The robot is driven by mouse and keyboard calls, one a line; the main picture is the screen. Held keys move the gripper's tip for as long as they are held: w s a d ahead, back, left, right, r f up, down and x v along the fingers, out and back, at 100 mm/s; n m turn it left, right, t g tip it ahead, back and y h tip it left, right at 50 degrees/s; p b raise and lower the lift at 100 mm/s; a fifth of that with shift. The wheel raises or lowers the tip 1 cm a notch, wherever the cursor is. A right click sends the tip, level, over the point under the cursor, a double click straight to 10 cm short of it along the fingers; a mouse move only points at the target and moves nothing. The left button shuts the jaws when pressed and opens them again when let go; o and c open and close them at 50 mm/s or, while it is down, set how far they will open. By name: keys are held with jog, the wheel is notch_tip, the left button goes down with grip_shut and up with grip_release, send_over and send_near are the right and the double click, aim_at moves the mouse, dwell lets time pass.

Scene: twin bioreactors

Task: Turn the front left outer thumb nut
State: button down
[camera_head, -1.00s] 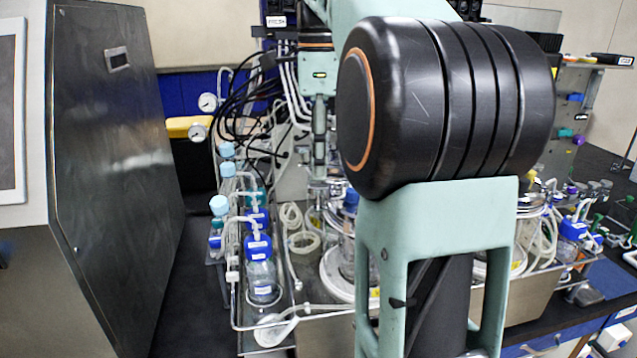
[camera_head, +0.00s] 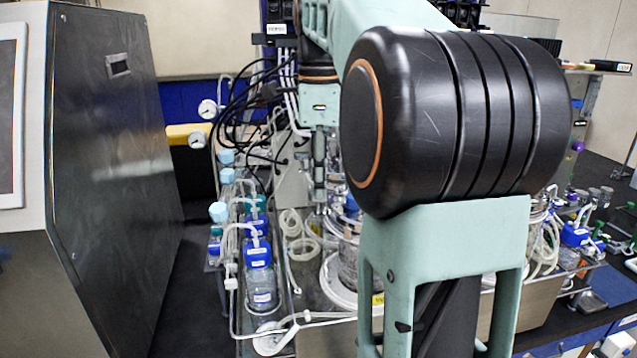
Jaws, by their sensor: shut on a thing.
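My gripper (camera_head: 318,200) points straight down over the front rim of the left glass vessel (camera_head: 348,262), left of my large black arm joint. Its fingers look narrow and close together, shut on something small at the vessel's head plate. The front left outer thumb nut is too small and too covered by the fingers to make out. My own arm hides most of the head plate and the vessel's right side.
Bottles with blue caps (camera_head: 258,254) stand in a rack left of the vessel. Looped clear tubing (camera_head: 300,238) lies between them. Black cables (camera_head: 235,110) hang behind. A tall dark cabinet (camera_head: 115,180) stands at left. More tubing and glassware (camera_head: 540,240) sit at right.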

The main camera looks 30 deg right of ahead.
dwell(0.3)
jog(key=n+p, duration=0.1)
jog(key=n, duration=0.1)
jog(key=n+p, duration=0.2)
jog(key=shift+r+n, duration=0.2)
jog(key=shift+n, duration=0.2)
jog(key=n+p, duration=0.3)
jog(key=n, duration=0.3)
jog(key=n+p, duration=0.1)
jog(key=n, duration=0.2)
jog(key=shift+f+n, duration=0.1)
jog(key=shift+n, duration=0.3)
jog(key=shift+n+p, duration=0.65)
jog(key=shift+n, duration=0.95)
jog(key=c, duration=1.9)
grip_release()
jog(key=shift+f, duration=0.1)
